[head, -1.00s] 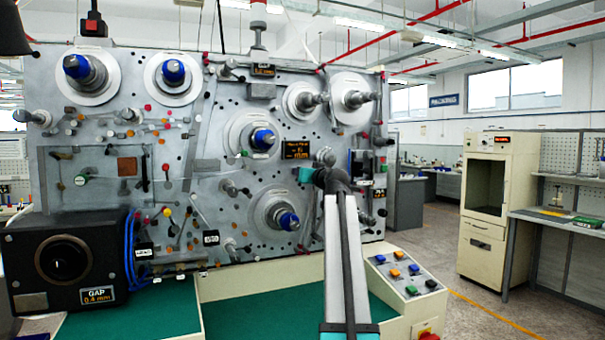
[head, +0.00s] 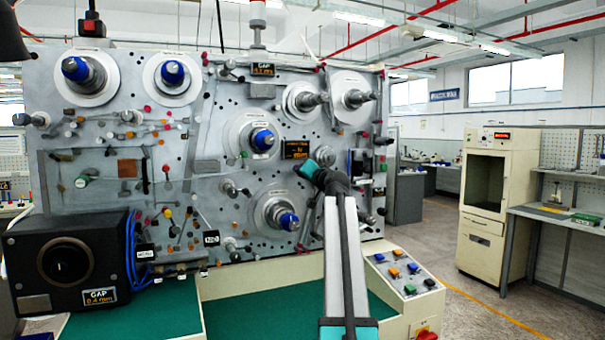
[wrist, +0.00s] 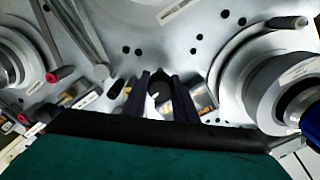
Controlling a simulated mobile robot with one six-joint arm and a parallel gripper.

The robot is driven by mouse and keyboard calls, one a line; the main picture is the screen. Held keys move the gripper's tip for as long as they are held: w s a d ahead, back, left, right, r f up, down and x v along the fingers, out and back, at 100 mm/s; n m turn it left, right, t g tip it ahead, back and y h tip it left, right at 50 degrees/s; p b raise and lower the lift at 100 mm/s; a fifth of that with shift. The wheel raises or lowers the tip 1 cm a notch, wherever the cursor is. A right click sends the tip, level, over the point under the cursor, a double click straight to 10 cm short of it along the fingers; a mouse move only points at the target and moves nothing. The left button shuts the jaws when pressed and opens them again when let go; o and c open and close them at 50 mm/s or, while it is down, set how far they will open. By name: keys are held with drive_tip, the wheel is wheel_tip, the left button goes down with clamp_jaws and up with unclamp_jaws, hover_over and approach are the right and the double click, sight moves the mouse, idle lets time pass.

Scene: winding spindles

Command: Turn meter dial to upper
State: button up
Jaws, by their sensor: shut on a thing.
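My gripper (wrist: 158,95) is shut on a small dark round knob (wrist: 159,88) with a white pointer mark, seen between the two dark fingers in the wrist view. This appears to be the meter dial; its label cannot be read. In the head view my gripper (head: 309,168) is against the grey panel, just below a black display (head: 297,149) with amber text, and it hides the knob. The display's digits are too blurred to read surely. Which way the pointer aims on a scale cannot be told.
The grey machine panel (head: 225,105) carries spindles with blue hubs, such as one (head: 262,140) left of my gripper and one (head: 287,221) below it. A button box (head: 403,277) stands at lower right. A green mat (head: 265,308) lies in front.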

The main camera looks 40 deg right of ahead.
drive_tip(key=o, duration=1.1)
drive_tip(key=shift+c, duration=0.2)
drive_tip(key=shift+s+a, duration=0.1)
drive_tip(key=b+v, duration=0.1)
drive_tip(key=v, duration=1.2)
drive_tip(key=shift+s+b, duration=0.25)
drive_tip(key=shift+b, duration=0.1)
drive_tip(key=shift+a, duration=0.1)
drive_tip(key=shift+f, duration=0.1)
